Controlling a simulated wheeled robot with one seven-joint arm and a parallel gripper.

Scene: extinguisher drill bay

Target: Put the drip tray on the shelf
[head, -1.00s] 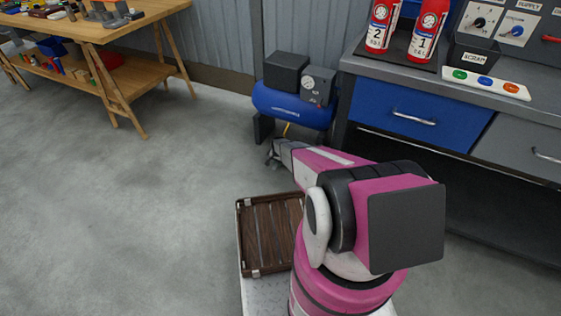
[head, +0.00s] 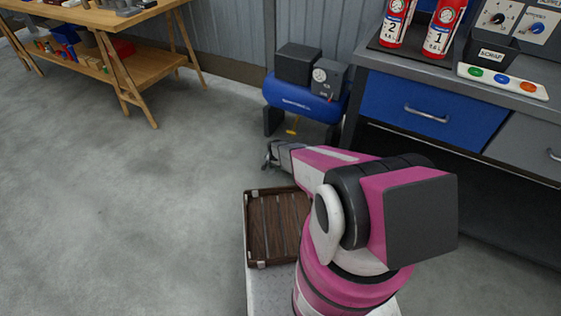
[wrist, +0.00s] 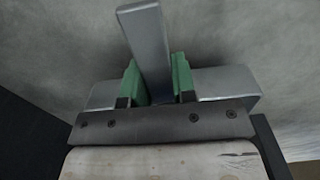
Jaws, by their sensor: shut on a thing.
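My gripper shows in the wrist view (wrist: 156,84) with two green finger pads. They are shut on a plain grey bar (wrist: 145,40) that stands out beyond the fingertips. A wider grey block shows behind the pads on both sides (wrist: 226,82); I cannot tell whether it joins the bar, or whether this is the drip tray. In the head view my gripper is small and grey, out over the floor, and its grip is unclear. A wooden bench at upper left has a lower shelf (head: 150,66) with several small things on it.
A brown slatted tray (head: 272,228) rests on my base, left of my arm. A blue compressor (head: 303,100) stands on the floor beyond my gripper. A grey bench with a blue drawer (head: 420,110) and red extinguishers is at right. The floor at left is clear.

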